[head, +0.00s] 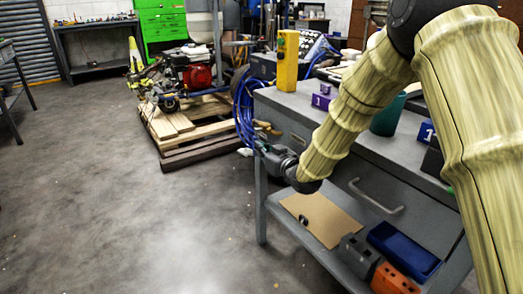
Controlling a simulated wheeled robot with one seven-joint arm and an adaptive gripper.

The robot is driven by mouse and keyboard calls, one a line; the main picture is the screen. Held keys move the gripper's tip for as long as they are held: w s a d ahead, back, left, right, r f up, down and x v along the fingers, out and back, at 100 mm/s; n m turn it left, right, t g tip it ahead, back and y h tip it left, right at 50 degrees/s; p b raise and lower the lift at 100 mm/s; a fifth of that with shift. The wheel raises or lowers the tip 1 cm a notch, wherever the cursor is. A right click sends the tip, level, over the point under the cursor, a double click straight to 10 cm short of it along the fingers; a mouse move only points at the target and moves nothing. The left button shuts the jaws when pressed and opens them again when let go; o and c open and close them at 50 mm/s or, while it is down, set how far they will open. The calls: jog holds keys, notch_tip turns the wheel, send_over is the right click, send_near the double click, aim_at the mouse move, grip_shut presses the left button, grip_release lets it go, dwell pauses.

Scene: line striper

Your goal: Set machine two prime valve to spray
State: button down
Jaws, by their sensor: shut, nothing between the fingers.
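A wheeled machine with a red and black engine (196,77) stands on a wooden pallet (183,122) left of the workbench. It looks like a line striper. I see no number on it, so I cannot tell whether it is machine two. Its prime valve is too small to make out. My gripper (262,149) is shut and empty. It appears just left of the bench's front edge, close to blue coiled hose (243,105) in the picture. I cannot tell whether it touches the hose. The gripper is small and its fingers are partly unclear.
The grey workbench (290,100) carries a yellow control box (288,60) and purple blocks marked 1 (322,98). Its lower shelf holds a brown board (322,218), a blue tray (404,250) and an orange block (394,280). A green cabinet (160,22) stands behind.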

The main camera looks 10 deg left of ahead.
notch_tip(320, 180, up, 10)
dwell(0.6)
